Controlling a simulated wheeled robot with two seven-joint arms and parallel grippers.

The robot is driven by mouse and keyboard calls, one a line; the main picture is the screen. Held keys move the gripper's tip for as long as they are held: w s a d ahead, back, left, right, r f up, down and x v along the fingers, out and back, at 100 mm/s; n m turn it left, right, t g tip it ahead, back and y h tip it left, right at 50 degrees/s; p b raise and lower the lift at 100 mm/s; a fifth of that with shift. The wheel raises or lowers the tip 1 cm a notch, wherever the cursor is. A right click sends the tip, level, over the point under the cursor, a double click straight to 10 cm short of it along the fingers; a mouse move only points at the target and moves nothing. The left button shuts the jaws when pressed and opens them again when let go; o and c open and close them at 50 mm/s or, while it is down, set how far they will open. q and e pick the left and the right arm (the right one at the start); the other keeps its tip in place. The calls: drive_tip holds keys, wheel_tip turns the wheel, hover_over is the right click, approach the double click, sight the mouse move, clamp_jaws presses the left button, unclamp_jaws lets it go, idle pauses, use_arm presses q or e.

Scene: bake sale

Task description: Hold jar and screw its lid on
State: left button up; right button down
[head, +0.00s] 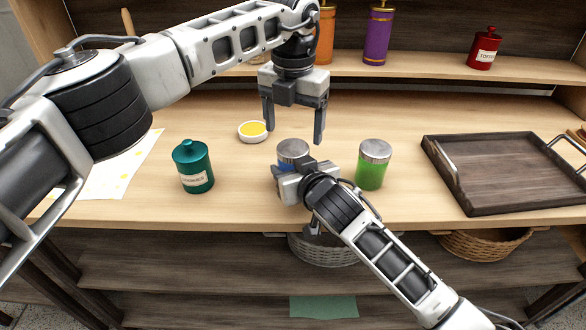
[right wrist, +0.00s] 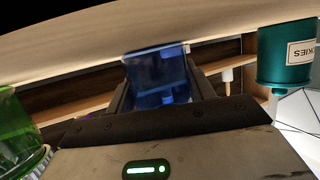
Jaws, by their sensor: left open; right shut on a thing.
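The blue jar (head: 286,162) stands on the table with a silver lid (head: 293,148) on its top; I cannot tell how tightly the lid sits. My right gripper (head: 288,173) is shut on the jar's body from the front and hides much of it. In the right wrist view, which is upside down, the blue jar (right wrist: 158,80) shows between the fingers, its lid end hidden by the gripper. My left gripper (head: 294,133) is open and points down, its fingers apart on either side above the lid, holding nothing.
A green jar (head: 371,170) with a silver lid stands close on the right. A teal canister (head: 194,168) stands left, and a small yellow-filled bowl (head: 253,132) behind left. A dark tray (head: 505,172) lies at right. A shelf (head: 420,68) with bottles runs behind.

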sight(293, 147)
use_arm(q)
drive_tip(key=shift+r, duration=0.25)
drive_tip(key=shift+c, duration=0.4)
drive_tip(key=shift+r+n, duration=0.25)
drive_tip(key=shift+n, duration=0.05)
wheel_tip(293, 147, up, 3)
drive_tip(key=n, duration=0.4)
drive_tip(key=shift+n, duration=0.3)
drive_tip(key=shift+f, duration=4)
